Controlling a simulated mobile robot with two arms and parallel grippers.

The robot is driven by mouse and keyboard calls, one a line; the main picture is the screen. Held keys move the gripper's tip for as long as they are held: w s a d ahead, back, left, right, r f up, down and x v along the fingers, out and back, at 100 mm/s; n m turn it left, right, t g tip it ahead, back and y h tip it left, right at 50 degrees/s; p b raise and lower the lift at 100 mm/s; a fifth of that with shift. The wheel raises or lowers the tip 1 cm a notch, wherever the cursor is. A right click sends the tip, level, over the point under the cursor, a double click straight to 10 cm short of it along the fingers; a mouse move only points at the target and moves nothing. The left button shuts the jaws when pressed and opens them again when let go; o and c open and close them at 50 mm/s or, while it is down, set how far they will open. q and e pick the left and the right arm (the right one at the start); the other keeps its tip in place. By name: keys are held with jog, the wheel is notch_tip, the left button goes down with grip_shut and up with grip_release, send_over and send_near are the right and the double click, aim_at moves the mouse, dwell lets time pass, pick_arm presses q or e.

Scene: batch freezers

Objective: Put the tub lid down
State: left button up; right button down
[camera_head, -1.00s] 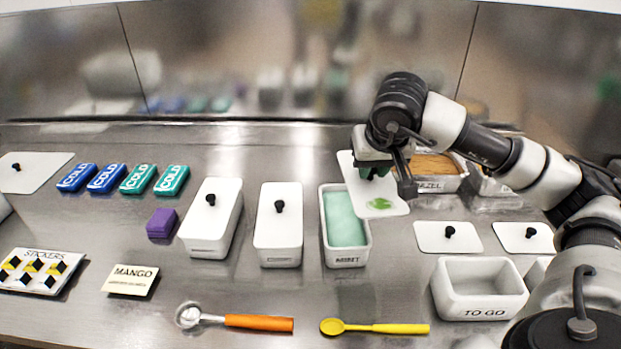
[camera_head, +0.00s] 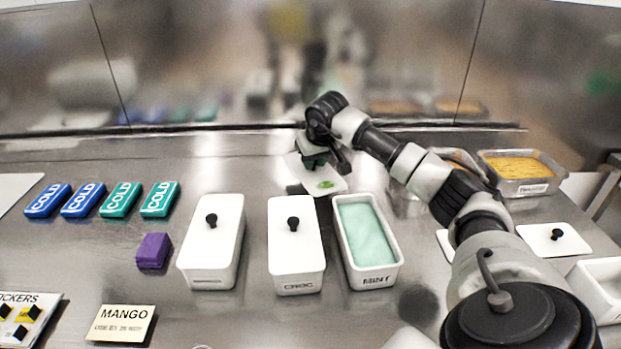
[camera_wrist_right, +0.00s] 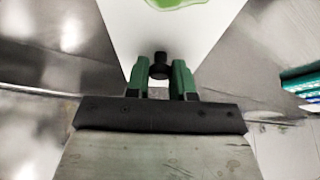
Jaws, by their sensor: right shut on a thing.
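The white tub lid (camera_head: 333,184) with a green leaf-like mark is at the back of the counter, behind the tubs. My right gripper (camera_head: 315,163) is shut on the lid's black knob, which shows between the green fingers in the right wrist view (camera_wrist_right: 160,72). I cannot tell whether the lid touches the counter. The open mint tub (camera_head: 396,262) holds pale green contents and stands in front of the lid, to its right. My left gripper is not in view.
Two lidded white tubs (camera_head: 213,243) (camera_head: 297,250) stand left of the mint tub. Several cold packs (camera_head: 103,199) and a purple block (camera_head: 153,250) lie at left. A metal pan (camera_head: 520,186) is at back right, with another lid (camera_head: 553,238) in front. Bare counter lies left of the held lid.

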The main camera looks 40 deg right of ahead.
aim_at(314, 171)
jog(key=shift+f, duration=2.5)
jog(key=shift+f, duration=0.1)
jog(key=c, duration=1)
grip_release()
jog(key=shift+o, duration=0.2)
jog(key=shift+r, duration=0.3)
jog(key=v, duration=1.1)
jog(key=shift+s+r, duration=0.2)
jog(key=shift+r, duration=0.1)
jog(key=shift+a, duration=0.1)
